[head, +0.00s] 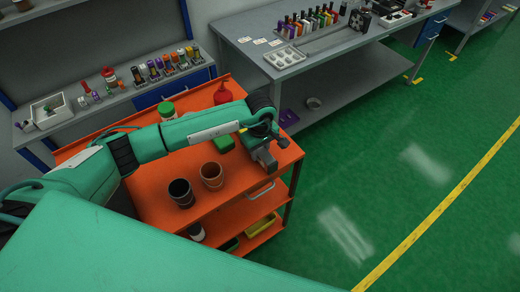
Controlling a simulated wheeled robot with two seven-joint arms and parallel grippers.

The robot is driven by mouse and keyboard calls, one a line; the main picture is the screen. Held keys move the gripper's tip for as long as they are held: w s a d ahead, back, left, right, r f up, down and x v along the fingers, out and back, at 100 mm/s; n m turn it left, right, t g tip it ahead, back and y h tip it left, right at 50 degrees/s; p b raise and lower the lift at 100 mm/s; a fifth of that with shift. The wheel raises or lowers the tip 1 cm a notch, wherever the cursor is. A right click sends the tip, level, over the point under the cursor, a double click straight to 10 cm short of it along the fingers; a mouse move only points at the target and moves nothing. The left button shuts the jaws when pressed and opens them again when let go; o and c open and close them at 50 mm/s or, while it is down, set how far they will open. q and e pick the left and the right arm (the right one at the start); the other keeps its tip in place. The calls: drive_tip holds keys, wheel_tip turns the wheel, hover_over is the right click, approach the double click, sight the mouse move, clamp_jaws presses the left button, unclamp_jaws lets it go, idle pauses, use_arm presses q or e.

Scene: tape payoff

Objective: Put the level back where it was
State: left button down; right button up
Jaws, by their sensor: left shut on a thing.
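My left gripper (268,160) is over the right end of the orange cart top (235,190), pointing down, close to the front right corner. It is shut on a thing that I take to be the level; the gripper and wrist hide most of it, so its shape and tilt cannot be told. I cannot tell whether it touches the cart top. A green block-like thing (223,143) lies on the cart just left of the gripper, partly behind my arm. My right gripper is not in view.
On the cart stand a dark cup (181,193), a brown cup (212,176), a green-lidded jar (167,110) and a red bottle (222,94). A grey bench (330,75) with bottles and a white tray (285,57) stands behind. Green floor to the right is clear.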

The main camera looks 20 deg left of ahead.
use_arm(q)
drive_tip(key=shift+f, duration=0.35)
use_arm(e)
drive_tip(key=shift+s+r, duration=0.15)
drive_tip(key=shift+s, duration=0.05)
use_arm(q)
drive_tip(key=shift+f, duration=0.1)
drive_tip(key=shift+f, duration=0.1)
drive_tip(key=c, duration=1.2)
unclamp_jaws()
drive_tip(key=shift+o, duration=0.7)
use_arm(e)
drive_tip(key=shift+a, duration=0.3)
